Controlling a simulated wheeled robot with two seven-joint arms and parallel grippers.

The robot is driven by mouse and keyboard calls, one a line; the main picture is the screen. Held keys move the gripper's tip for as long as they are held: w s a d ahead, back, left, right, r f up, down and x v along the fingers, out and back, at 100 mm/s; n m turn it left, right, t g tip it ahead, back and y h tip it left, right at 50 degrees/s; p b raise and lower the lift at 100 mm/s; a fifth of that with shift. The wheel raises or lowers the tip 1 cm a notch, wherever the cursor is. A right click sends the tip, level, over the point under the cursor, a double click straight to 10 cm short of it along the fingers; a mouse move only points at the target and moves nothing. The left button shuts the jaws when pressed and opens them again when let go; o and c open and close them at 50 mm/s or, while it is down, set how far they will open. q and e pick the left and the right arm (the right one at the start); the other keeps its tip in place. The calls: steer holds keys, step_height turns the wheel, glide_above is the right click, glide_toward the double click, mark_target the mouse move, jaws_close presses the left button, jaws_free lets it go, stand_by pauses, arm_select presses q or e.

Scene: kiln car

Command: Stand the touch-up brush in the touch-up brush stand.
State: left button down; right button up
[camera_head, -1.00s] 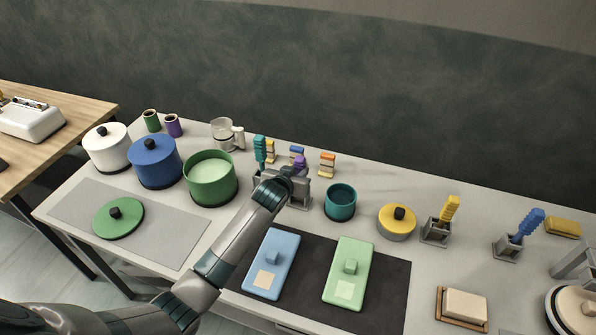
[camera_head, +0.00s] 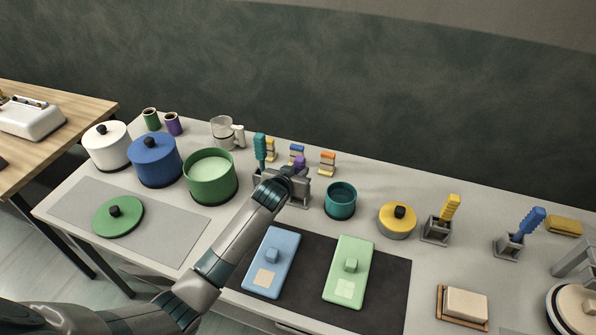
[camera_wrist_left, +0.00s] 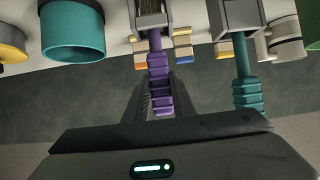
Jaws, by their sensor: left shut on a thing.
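A brush with a purple ribbed handle shows between the fingers of my left gripper (camera_head: 294,172). The handle (camera_wrist_left: 158,82) is clearest in the left wrist view, and its top (camera_head: 300,161) shows past the gripper in the head view. My left gripper is shut on it. A grey brush stand (camera_head: 300,192) is right at the gripper, partly hidden by it. In the wrist view the brush's far end meets this stand (camera_wrist_left: 150,14); how deep it sits I cannot tell. My right gripper is not in view.
A teal brush (camera_head: 260,150) stands close on the left, and a teal pot (camera_head: 341,203) on the right. Small coloured block stacks (camera_head: 327,162) are behind. A green pot (camera_head: 211,180) is further left. Yellow (camera_head: 450,208) and blue (camera_head: 532,222) brushes stand at right.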

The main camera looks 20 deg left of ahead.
arm_select(q)
steer(key=shift+f, duration=0.3)
stand_by(0.5)
steer(key=c, duration=1.4)
jaws_free()
steer(key=shift+s+r, duration=0.1)
steer(key=shift+s+r+p, duration=0.25)
steer(key=shift+s+p, duration=0.1)
steer(key=shift+p, duration=0.1)
steer(key=shift+p+v, duration=1.25)
steer(key=shift+v, duration=0.15)
steer(key=shift+p+v, duration=0.6)
steer(key=shift+v, duration=1.45)
